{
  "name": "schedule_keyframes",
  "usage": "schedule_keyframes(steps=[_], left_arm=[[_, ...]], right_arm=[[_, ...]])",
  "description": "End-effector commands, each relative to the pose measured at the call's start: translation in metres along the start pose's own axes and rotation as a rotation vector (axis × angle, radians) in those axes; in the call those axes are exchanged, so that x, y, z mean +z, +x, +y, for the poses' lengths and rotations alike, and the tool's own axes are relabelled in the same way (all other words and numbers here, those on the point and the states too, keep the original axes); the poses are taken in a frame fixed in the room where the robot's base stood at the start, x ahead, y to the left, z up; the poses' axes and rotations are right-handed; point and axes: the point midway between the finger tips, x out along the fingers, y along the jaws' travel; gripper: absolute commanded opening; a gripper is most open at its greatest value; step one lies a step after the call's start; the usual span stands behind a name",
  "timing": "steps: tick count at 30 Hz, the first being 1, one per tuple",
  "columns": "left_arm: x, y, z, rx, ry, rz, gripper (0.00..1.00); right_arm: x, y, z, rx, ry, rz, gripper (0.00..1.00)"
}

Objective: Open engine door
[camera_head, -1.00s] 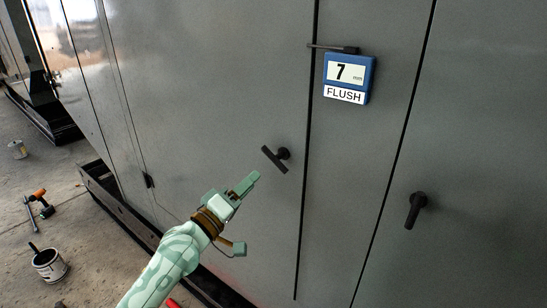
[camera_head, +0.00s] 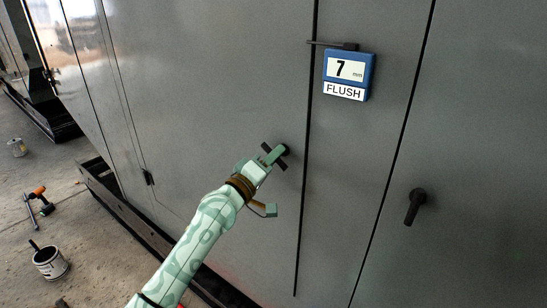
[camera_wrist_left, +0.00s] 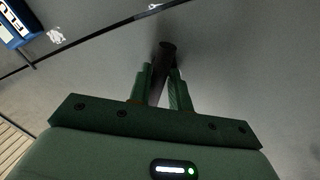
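The engine door (camera_head: 220,90) is a grey panel, closed against the panel to its right. Its black T-shaped handle (camera_head: 284,150) sits near the door's right edge, partly covered by my left gripper (camera_head: 273,153). In the left wrist view the handle (camera_wrist_left: 166,52) stands between the two green fingers of my left gripper (camera_wrist_left: 161,85), very close to both. Whether the fingers press on it I cannot tell. My right gripper is not in view.
A blue gauge reading "7 mm FLUSH" (camera_head: 346,78) hangs by the door seam. Another black handle (camera_head: 415,206) is on the right panel. A paint can (camera_head: 50,262), a drill (camera_head: 38,193) and another can (camera_head: 17,147) stand or lie on the floor at left.

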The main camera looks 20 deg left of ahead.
Motion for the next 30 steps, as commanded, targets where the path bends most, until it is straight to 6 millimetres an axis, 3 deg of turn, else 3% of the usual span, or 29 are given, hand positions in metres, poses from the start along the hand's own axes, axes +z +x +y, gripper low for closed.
schedule_keyframes(steps=[5, 12, 15, 30], left_arm=[[0.0, 0.0, 0.001, -0.004, -0.023, 0.004, 0.0], [-0.002, 0.001, 0.005, -0.035, -0.336, 0.066, 0.0], [0.0, 0.0, 0.004, -0.043, -0.441, 0.087, 0.0], [0.003, -0.001, -0.002, -0.044, -0.488, 0.091, 0.0]], right_arm=[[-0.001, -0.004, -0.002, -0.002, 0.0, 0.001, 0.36], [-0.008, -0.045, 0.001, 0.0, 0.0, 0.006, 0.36], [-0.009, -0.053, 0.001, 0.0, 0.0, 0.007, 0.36], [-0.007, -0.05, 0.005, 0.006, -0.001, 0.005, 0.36]])
